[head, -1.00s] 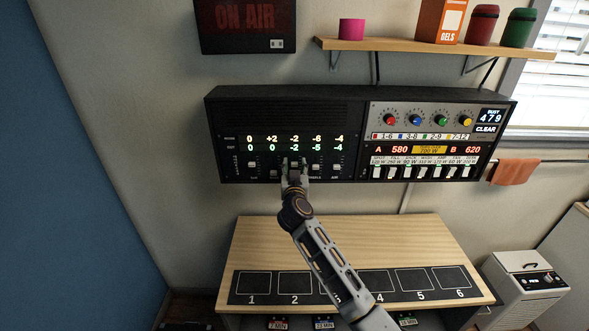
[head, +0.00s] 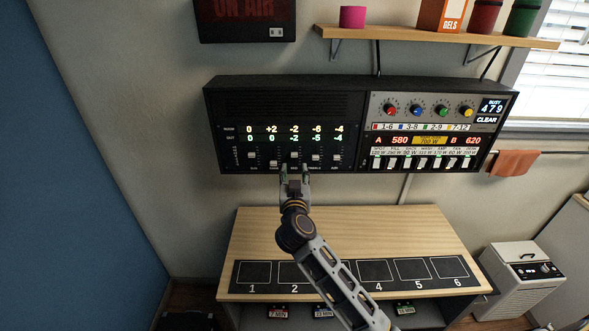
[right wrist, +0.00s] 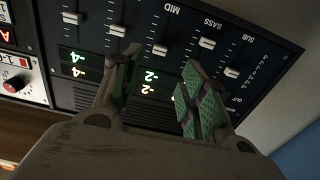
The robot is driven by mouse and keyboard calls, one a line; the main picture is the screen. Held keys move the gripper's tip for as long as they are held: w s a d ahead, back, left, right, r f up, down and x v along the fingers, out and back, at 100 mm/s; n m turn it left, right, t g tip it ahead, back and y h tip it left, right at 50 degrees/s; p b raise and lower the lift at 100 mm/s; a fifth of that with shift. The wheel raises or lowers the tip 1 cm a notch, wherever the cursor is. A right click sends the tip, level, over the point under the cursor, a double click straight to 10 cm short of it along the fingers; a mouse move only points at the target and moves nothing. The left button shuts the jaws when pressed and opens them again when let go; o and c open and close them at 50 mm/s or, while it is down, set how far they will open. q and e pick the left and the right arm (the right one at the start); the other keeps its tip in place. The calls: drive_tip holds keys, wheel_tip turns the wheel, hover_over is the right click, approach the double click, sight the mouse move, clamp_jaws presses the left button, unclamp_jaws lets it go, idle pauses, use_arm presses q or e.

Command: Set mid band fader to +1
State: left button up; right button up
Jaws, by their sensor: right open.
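The mid band fader (head: 294,157) is the third from the left on the black fader panel (head: 290,109). Both readouts above it show -2. In the right wrist view, which is upside down, its pale cap (right wrist: 160,50) sits by the MID label. My right gripper (head: 294,172) is open, just below the mid fader in the head view. In the right wrist view its green-padded fingertips (right wrist: 160,64) are spread, with the mid cap visible in the gap beyond them. I see no contact with the cap. My left gripper is not in view.
The other fader caps stand close on either side, including the bass cap (right wrist: 207,43). A lighting console (head: 430,130) adjoins the panel on the right. A wooden table (head: 340,235) with numbered squares stands below. A shelf (head: 430,44) hangs above.

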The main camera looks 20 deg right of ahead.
drive_tip(key=shift+v, duration=1.45)
